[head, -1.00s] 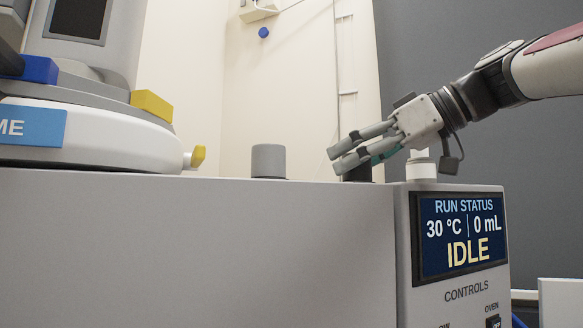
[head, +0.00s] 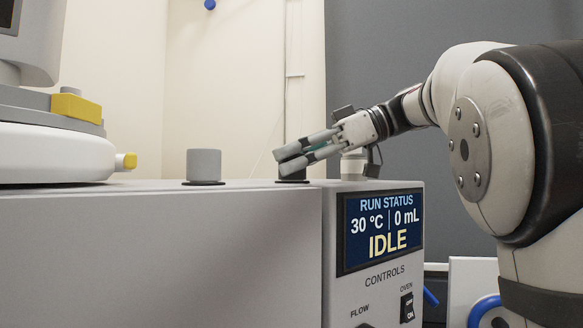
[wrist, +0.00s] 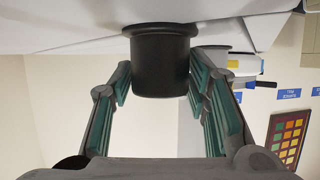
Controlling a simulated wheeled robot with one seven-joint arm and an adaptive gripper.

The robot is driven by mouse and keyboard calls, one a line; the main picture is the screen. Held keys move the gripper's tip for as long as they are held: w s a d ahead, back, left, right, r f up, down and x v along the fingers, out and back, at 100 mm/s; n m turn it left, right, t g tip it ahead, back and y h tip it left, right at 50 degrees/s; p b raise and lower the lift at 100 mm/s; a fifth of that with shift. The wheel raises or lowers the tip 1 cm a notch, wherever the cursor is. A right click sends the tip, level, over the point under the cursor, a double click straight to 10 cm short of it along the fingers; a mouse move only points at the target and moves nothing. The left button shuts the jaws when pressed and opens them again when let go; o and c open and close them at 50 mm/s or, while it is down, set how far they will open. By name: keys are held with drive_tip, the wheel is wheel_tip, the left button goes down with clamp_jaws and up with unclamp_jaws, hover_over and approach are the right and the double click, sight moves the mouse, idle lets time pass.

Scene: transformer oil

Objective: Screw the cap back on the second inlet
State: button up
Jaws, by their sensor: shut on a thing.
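My gripper (head: 290,157) is shut on a black cap (wrist: 160,62), a short cylinder with a wider rim against the pale machine top. In the wrist view the scene is upside down, and the green-padded fingers lie along both sides of the cap. In the head view only a dark part of the cap (head: 293,173) shows under the fingertips. It stands upright at the machine top. I cannot see the inlet or any thread beneath it. A grey cylinder (head: 204,166) stands on a dark ring to the left.
The grey machine body (head: 160,250) carries a control panel with a screen (head: 383,230) reading IDLE. A white cylinder (head: 354,166) stands right beside my gripper. A white round unit with a yellow knob (head: 127,161) is at the left. The machine top between knob and grey cylinder is clear.

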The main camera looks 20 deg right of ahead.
drive_tip(key=o, duration=0.5)
drive_tip(key=c, duration=0.6)
drive_tip(key=o, duration=1.4)
drive_tip(key=shift+o, duration=0.2)
drive_tip(key=shift+v, duration=3.7)
drive_tip(key=shift+s, duration=0.1)
